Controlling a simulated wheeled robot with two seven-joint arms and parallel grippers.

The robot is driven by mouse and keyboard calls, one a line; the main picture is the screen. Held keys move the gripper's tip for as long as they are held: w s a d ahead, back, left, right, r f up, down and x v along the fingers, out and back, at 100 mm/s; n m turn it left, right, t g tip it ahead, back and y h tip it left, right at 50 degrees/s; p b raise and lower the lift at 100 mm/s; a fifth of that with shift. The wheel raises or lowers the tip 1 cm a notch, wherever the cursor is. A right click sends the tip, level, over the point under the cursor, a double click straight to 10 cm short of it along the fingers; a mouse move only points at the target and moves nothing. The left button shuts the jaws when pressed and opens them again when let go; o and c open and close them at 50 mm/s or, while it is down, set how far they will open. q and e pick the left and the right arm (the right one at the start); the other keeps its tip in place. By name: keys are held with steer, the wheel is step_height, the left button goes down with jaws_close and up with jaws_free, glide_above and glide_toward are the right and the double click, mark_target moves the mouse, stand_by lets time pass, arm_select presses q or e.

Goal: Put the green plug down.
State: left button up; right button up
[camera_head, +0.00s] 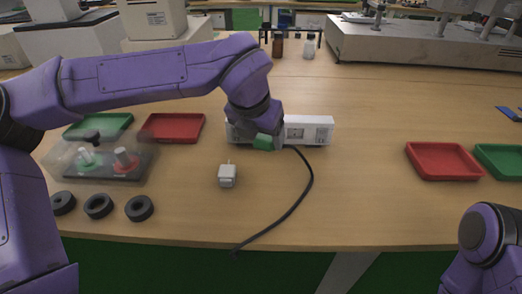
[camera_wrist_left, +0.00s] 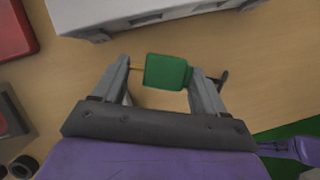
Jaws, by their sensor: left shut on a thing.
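The green plug (camera_head: 264,142) is at my left gripper (camera_head: 262,137), just in front of the white power strip (camera_head: 315,128). In the left wrist view the green plug (camera_wrist_left: 166,72) sits between the two grey fingers of my left gripper (camera_wrist_left: 162,74), which is shut on it. A thin metal pin points from the plug to the left finger. The white strip (camera_wrist_left: 150,12) lies beyond the plug, apart from it in that view. I cannot tell the plug's height above the table. My right arm shows at the lower right of the head view; its gripper is out of view.
A white adapter (camera_head: 228,175) and black cable (camera_head: 300,195) are near the plug. Red (camera_head: 173,127) and green (camera_head: 99,125) trays, a clear-covered switch box (camera_head: 97,165) and black rings (camera_head: 98,206) are left. Another red tray (camera_head: 443,161) is right. Table between cable and tray is clear.

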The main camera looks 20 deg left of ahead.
mark_target(261, 161)
arm_select(q)
steer(key=shift+w+a+f, duration=0.2)
steer(key=shift+w+f, duration=0.4)
steer(key=shift+f, duration=0.25)
steer(key=x, duration=0.1)
steer(key=b+x, duration=0.1)
steer(key=x, duration=0.1)
steer(key=shift+s+a+f, duration=0.15)
steer(key=shift+s+f, duration=0.1)
steer(key=shift+f, duration=0.2)
steer(key=shift+s, duration=0.1)
steer(key=shift+f, duration=0.3)
steer(key=o, duration=1.1)
steer(key=shift+o, duration=0.2)
steer(key=p+v, duration=0.2)
steer(key=v, duration=1)
steer(key=shift+r, duration=0.35)
